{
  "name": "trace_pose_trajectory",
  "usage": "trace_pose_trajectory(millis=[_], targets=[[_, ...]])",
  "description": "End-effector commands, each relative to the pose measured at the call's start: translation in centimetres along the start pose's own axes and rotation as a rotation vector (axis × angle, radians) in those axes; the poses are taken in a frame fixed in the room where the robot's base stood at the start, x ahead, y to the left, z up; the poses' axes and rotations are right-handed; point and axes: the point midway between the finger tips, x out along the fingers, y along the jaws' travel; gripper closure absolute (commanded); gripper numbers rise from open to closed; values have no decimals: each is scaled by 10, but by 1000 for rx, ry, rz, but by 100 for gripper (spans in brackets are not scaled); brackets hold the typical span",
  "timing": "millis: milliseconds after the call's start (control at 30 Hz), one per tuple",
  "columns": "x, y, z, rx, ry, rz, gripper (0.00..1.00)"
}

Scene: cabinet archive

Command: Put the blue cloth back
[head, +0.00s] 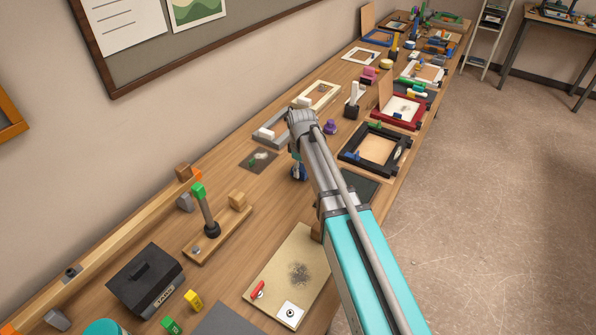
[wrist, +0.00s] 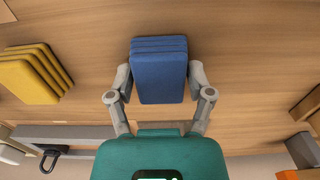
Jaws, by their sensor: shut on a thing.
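The blue cloth (wrist: 160,82) is a folded, layered block in the middle of the wrist view. My gripper (wrist: 160,75) is shut on it, with one grey finger against each side. In the head view a small dark blue patch (head: 299,173) shows beside the end of my arm, over the wooden table; the rest there is hidden by the arm. I cannot tell whether the cloth touches the table or is held just above it.
A yellow folded cloth (wrist: 35,74) lies to the left in the wrist view. A grey bar with a black loop (wrist: 50,157) is at the lower left. The long table (head: 225,275) carries a black box (head: 146,279), a beige board (head: 270,262) and a black frame (head: 374,149).

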Motion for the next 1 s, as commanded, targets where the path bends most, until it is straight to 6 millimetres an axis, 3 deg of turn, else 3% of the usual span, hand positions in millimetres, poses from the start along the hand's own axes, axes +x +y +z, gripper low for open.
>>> trace_pose_trajectory(millis=[367, 400, 567, 1000], targets=[[3, 0, 0, 0, 0, 0, 71], [3, 0, 0, 0, 0, 0, 29], [2, 0, 0, 0, 0, 0, 0], [2, 0, 0, -1, 0, 0, 0]])
